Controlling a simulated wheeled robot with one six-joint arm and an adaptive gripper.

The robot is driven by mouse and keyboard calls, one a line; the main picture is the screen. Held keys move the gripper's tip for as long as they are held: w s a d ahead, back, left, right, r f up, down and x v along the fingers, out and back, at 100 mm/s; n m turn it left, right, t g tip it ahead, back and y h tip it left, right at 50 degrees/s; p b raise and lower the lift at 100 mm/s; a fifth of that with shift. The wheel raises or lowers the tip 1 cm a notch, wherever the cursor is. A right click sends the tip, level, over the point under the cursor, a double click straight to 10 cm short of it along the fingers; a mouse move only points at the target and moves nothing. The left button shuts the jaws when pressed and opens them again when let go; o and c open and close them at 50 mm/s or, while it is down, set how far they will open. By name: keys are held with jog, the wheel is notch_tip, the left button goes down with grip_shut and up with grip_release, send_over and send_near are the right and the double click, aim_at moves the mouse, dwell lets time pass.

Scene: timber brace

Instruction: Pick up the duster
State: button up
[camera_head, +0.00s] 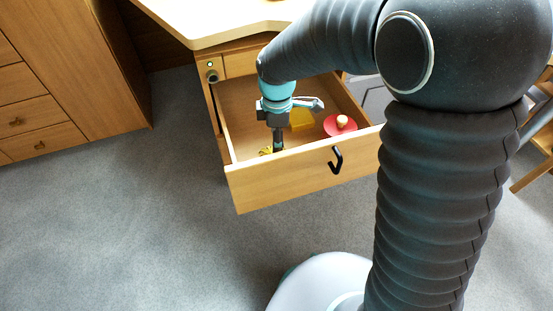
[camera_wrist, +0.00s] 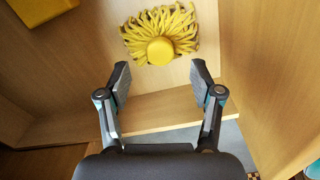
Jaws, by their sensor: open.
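The duster (camera_wrist: 160,48), a yellow fringed thing with a round yellow knob in its middle, lies on the drawer floor at the top middle of the wrist view. In the head view only a small yellow part of it (camera_head: 265,151) shows beside my gripper, near the drawer's front. My gripper (camera_head: 277,149) points down into the open drawer. In the wrist view its two fingers (camera_wrist: 160,72) are spread apart with nothing between them. The knob appears just beyond the fingertips, roughly centred between them. I see no clear contact.
The open wooden drawer (camera_head: 300,174) has walls close around my gripper and a black hook handle (camera_head: 336,160). A red disc with a pale knob (camera_head: 341,123) and a yellow block (camera_head: 302,119) lie inside. The desk top (camera_head: 215,18) overhangs the drawer's back.

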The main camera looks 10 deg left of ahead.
jog(key=shift+f, duration=2.9)
grip_shut()
notch_tip(320, 180, up, 28)
jog(key=p, duration=0.2)
